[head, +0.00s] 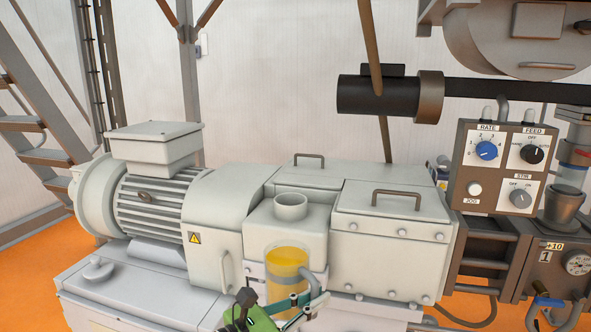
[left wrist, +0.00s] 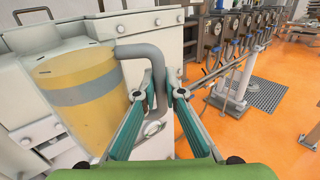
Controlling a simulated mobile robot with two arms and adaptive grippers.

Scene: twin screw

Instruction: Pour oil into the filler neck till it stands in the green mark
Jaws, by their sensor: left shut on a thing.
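The see-through jug (head: 287,262) holds yellow oil and stands about upright in front of the gearbox (head: 284,228). The jug also fills the left side of the left wrist view (left wrist: 75,122), with a grey band around it. My left gripper (head: 304,303) comes in from below. Its green fingers (left wrist: 160,92) are shut on the jug's grey handle (left wrist: 155,62). The open filler neck (head: 291,207) rises from the gearbox top, above and behind the jug. No oil stream shows. I cannot make out the green mark. My right gripper is out of view.
A grey motor (head: 150,195) is on the left and a bolted housing (head: 392,240) with a handle on the right. A control box (head: 500,167) with knobs is further right. A dark horizontal cylinder (head: 375,95) hangs above the housing. Space directly above the neck is clear.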

